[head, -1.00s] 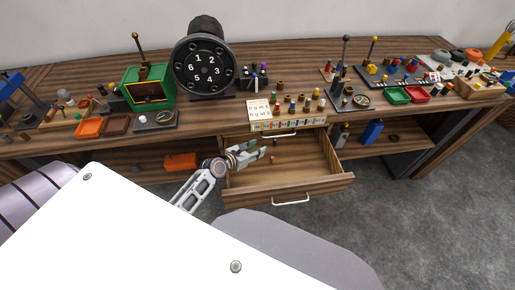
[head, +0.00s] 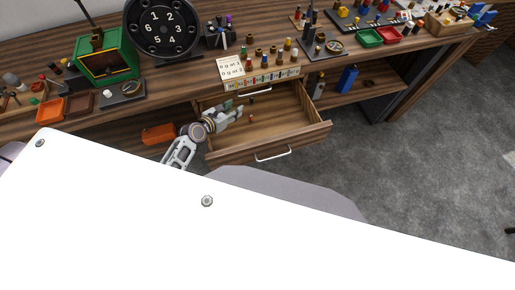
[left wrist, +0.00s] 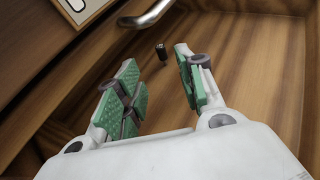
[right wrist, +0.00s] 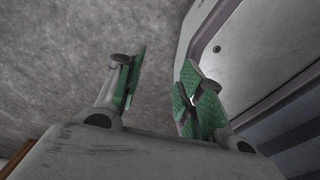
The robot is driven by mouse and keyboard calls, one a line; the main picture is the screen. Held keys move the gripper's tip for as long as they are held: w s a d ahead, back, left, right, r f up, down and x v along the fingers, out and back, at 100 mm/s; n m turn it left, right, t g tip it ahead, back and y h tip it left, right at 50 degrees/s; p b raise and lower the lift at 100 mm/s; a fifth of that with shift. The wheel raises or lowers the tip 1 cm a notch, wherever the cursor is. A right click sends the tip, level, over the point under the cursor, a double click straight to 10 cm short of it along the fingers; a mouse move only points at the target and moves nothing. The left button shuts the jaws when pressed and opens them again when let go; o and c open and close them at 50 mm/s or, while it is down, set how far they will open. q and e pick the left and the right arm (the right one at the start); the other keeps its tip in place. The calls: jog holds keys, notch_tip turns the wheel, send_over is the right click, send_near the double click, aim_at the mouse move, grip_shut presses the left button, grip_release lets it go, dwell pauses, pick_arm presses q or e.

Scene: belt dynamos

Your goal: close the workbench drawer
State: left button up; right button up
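The workbench drawer (head: 262,144) is pulled out from under the benchtop, with a silver bar handle (head: 273,155) on its front. My left gripper (head: 240,112) is over the left part of the open drawer, with its fingers inside its outline. In the left wrist view the left gripper (left wrist: 160,85) is open and empty above the drawer floor (left wrist: 235,50). A small dark cylinder (left wrist: 161,51) lies on that floor beyond the fingertips. My right gripper (right wrist: 160,80) is open and empty above grey floor, and it is not visible in the head view.
The workbench top carries a black numbered dial (head: 160,25), a green box (head: 107,57), a labelled rack (head: 262,72) and small trays. An orange bin (head: 158,134) and a blue block (head: 347,79) are on the lower shelf. Grey floor (head: 420,150) in front right is clear.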

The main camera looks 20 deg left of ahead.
jog(key=shift+s+d, duration=0.1)
jog(key=shift+s, duration=0.4)
